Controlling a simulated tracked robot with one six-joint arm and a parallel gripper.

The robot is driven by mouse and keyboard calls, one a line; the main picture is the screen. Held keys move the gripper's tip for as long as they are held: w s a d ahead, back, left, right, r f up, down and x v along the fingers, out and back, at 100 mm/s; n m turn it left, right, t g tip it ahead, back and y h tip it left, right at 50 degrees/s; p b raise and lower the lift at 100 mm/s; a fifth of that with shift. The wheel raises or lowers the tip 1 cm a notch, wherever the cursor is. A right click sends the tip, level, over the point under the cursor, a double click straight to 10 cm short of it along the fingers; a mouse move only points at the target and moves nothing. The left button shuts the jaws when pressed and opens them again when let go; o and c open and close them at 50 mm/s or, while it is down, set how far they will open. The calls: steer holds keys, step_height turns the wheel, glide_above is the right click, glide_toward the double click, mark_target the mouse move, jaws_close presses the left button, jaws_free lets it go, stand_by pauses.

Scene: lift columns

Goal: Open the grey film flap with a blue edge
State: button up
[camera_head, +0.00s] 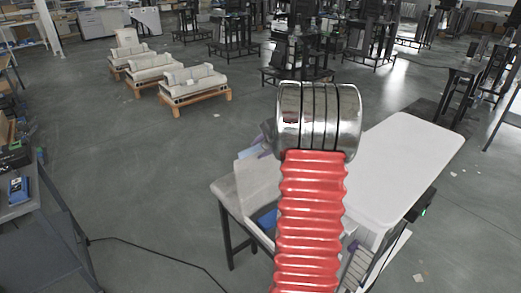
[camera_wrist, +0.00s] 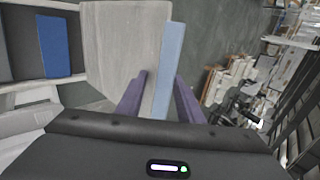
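The grey film flap (camera_wrist: 120,45) stands up in the wrist view, with its light blue edge (camera_wrist: 171,60) along its right side. My gripper (camera_wrist: 160,78) has two purple fingers, one on each side of the blue edge strip. The fingers stand apart, so the gripper looks open around the edge; whether either finger touches it I cannot tell. In the head view a grey panel that looks like the flap (camera_head: 258,185) shows left of my red arm. My arm hides most of the gripper there.
A blue item (camera_wrist: 55,46) lies in a grey compartment left of the flap. A white-topped table (camera_head: 405,160) stands right of my arm. Pallets with white rolls (camera_head: 193,84) and dark lift columns (camera_head: 300,60) stand farther back. The floor at left centre is mostly clear.

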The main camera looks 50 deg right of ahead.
steer(key=shift+s+a+f, duration=0.1)
steer(key=shift+a+f, duration=0.05)
steer(key=shift+f, duration=0.25)
steer(key=shift+c, duration=0.5)
steer(key=shift+r, duration=0.1)
steer(key=shift+s+r, duration=0.15)
steer(key=v, duration=1.3)
steer(key=shift+r, duration=0.3)
